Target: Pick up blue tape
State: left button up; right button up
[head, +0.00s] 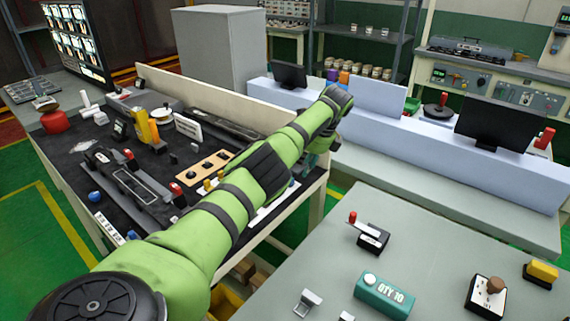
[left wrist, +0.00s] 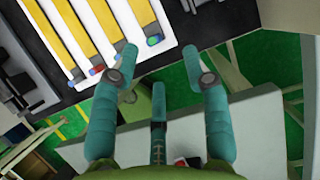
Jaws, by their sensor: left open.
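My left arm reaches across the head view, and its teal gripper (head: 309,163) hangs mostly hidden behind it by the dark bench's right end. In the left wrist view the gripper (left wrist: 160,54) is open, with nothing between its fingers. Beyond the left finger lies a white board (left wrist: 125,58) with long yellow strips (left wrist: 100,20). The strips end in small coloured pieces; one is red and blue (left wrist: 96,71), another green and blue (left wrist: 154,41). I cannot tell whether either is the blue tape. My right gripper is not in view.
The dark bench (head: 60,155) carries switches, knobs and yellow blocks. A raised panel (head: 205,95) runs along its back. A grey table (head: 420,255) at the lower right holds a teal box (head: 384,297) and levers. Green floor shows between the benches.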

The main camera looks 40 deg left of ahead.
pick_arm(q)
jog(key=shift+s+a+f, duration=0.2)
jog(key=shift+s+f, duration=0.1)
jog(key=shift+f, duration=0.05)
jog(key=shift+s+a+f+p, duration=0.2)
jog(key=shift+f+p, duration=0.1)
jog(key=shift+f, duration=0.15)
jog(key=shift+s+a+f+p, duration=0.15)
jog(key=shift+s+f+p, duration=0.1)
jog(key=shift+f, duration=0.15)
jog(key=x, duration=0.2)
jog(key=shift+f, duration=0.4)
jog(key=shift+w+a+f+b, duration=0.1)
jog(key=shift+a+f+b, duration=0.1)
jog(key=shift+f+b, duration=0.15)
jog(key=shift+f, duration=0.1)
grip_shut()
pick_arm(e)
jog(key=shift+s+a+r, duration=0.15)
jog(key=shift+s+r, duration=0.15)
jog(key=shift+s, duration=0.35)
